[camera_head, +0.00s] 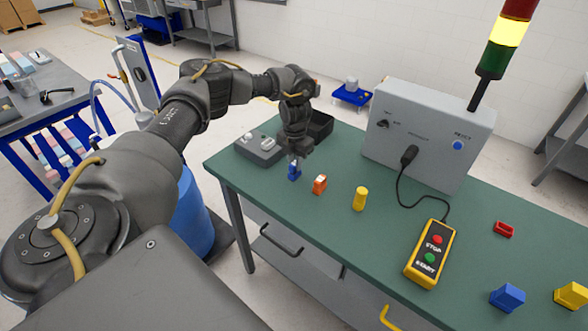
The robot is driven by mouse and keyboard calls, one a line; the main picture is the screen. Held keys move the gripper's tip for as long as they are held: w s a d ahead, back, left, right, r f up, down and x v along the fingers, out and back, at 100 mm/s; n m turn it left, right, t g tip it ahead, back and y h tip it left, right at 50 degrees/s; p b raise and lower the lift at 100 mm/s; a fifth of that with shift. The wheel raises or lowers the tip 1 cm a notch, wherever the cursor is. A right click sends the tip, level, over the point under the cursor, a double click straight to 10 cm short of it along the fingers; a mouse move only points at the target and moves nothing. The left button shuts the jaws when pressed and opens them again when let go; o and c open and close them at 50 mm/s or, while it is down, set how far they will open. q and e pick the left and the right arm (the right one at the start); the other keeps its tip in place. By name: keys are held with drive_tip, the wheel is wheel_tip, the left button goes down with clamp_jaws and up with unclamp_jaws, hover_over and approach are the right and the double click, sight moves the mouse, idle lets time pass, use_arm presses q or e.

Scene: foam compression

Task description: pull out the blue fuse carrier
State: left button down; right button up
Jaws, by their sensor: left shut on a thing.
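My left gripper (296,160) reaches over the left part of the green table and points down. It is shut on a small blue piece, which I take for the blue fuse carrier (294,173). The fingers cover the top of the carrier. I cannot tell whether its lower end touches the table. An orange piece (319,185) and a yellow cylinder (359,199) stand in a row to its right. My right gripper is not in view.
A grey switch box (259,149) and a black bin (319,125) lie close to the left gripper. A large grey control box (425,135), a yellow pendant (430,254), a red piece (504,229), a blue block (507,297) and a yellow block (572,296) are further right.

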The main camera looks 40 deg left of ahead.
use_arm(q)
drive_tip(key=shift+r+p, duration=0.85)
drive_tip(key=shift+r, duration=0.2)
drive_tip(key=shift+r+p, duration=2)
drive_tip(key=shift+r, duration=0.4)
